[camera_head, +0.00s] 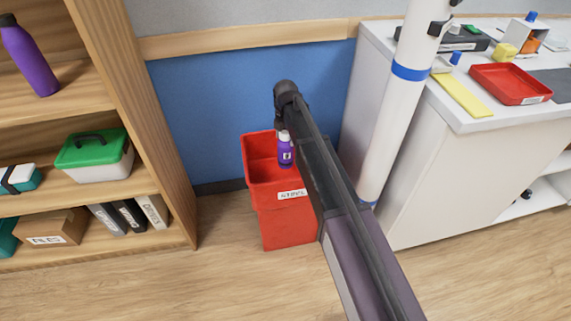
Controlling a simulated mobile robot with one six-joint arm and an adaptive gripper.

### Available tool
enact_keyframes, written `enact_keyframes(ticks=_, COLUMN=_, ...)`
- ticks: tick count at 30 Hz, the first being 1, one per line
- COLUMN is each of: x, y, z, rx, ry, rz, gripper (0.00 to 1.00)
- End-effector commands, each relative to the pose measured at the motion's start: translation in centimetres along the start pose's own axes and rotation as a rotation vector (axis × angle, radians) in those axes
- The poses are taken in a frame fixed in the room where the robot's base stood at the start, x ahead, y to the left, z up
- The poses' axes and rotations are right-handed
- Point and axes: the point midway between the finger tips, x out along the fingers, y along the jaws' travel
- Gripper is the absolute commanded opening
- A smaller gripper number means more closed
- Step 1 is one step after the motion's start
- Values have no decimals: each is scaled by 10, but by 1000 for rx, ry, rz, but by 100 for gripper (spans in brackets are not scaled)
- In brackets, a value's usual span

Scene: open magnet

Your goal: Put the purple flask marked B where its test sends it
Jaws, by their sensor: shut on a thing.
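A small purple flask (285,153) with a pale cap and a white label hangs upright from my gripper (283,129). The letter on the label is too small to read. My gripper is shut on its top, and its fingers are mostly hidden by my arm. The flask appears in front of or over the opening of a tall red bin (285,225), whose label seems to read STEEL. I cannot tell how high above the rim it is. A larger purple bottle (28,58) stands on the upper shelf at left.
A wooden shelf unit (145,120) at left holds a green-lidded box (93,157), binders and a cardboard box (48,230). At right, a white counter (450,170) carries a red tray (510,84), a yellow strip (462,96) and small items. A white post stands beside the bin. Front floor is clear.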

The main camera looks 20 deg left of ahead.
Motion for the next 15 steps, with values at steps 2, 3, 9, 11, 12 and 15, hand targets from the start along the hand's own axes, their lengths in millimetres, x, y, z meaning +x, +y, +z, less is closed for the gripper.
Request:
enact_keyframes(ticks=2, x=11, y=0, z=0, rx=0, ry=0, rz=0, gripper=15)
enact_keyframes(ticks=3, x=16, y=0, z=0, rx=0, ry=0, rz=0, gripper=15)
enact_keyframes(ticks=9, x=36, y=0, z=0, rx=0, ry=0, rz=0, gripper=15)
enact_keyframes(ticks=11, x=41, y=0, z=0, rx=0, ry=0, rz=0, gripper=15)
enact_keyframes(ticks=12, x=44, y=0, z=0, rx=0, ry=0, rz=0, gripper=15)
enact_keyframes(ticks=15, x=50, y=0, z=0, rx=0, ry=0, rz=0, gripper=15)
